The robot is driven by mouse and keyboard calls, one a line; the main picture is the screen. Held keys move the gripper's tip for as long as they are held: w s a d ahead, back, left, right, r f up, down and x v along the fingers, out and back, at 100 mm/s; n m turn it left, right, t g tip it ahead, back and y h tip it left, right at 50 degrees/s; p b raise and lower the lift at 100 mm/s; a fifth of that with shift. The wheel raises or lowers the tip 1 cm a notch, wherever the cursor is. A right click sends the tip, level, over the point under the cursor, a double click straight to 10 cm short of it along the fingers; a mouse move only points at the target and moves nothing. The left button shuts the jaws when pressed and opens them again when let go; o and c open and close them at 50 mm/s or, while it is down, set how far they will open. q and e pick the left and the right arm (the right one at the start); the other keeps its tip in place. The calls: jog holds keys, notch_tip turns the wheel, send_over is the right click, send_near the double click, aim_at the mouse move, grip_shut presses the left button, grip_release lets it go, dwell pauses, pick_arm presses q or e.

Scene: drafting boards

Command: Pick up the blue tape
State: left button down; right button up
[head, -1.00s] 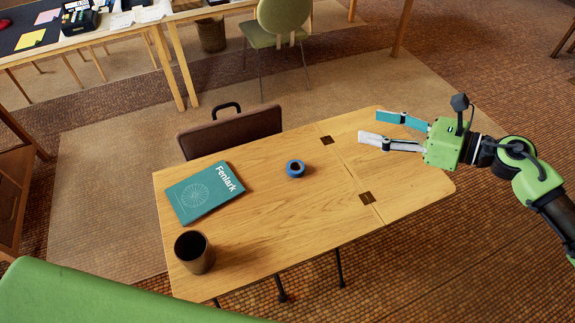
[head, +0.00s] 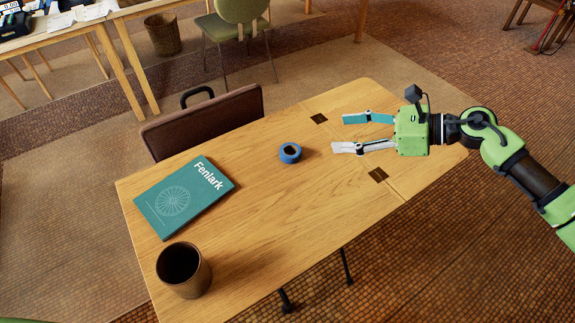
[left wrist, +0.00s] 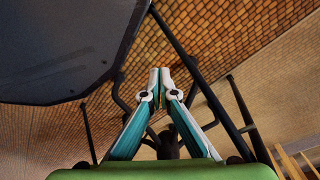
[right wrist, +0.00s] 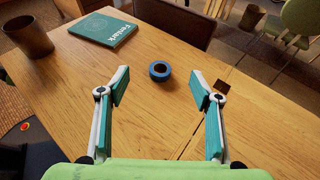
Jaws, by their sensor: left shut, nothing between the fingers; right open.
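The blue tape (head: 290,152) is a small roll lying flat on the wooden table (head: 250,205), right of the green book. It also shows in the right wrist view (right wrist: 160,71), ahead of and between the fingers. My right gripper (head: 338,134) is open and empty over the right part of the table, to the right of the tape and apart from it. My left gripper is out of the head view. In the left wrist view my left gripper (left wrist: 160,80) is shut and empty, with chair-like dark legs and the floor behind it.
A green book (head: 183,197) titled Fenlark and a dark cup (head: 183,270) stand on the left part of the table. A brown chair or case (head: 205,122) with a dark handle is at its far edge. The table around the tape is clear.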

notch_tip(320, 180, down, 6)
jog(key=b, duration=0.3)
jog(key=shift+r+b, duration=0.1)
jog(key=shift+b, duration=0.3)
jog(key=shift+a+f, duration=0.15)
jog(key=shift+f, duration=0.1)
send_near(284, 151)
jog(key=shift+a+f, duration=0.1)
jog(key=shift+a, duration=0.55)
jog(key=x, duration=0.4)
jog(key=shift+w+f, duration=0.15)
jog(key=shift+w, duration=0.05)
jog(key=shift+w+a+f, duration=0.15)
jog(key=shift+a+f, duration=0.05)
jog(key=shift+a, duration=0.15)
pick_arm(q)
jog(key=w, duration=0.2)
jog(key=w+f, duration=0.1)
jog(key=shift+w+d, duration=0.15)
jog(key=shift+d, duration=0.1)
pick_arm(e)
jog(key=c, duration=1)
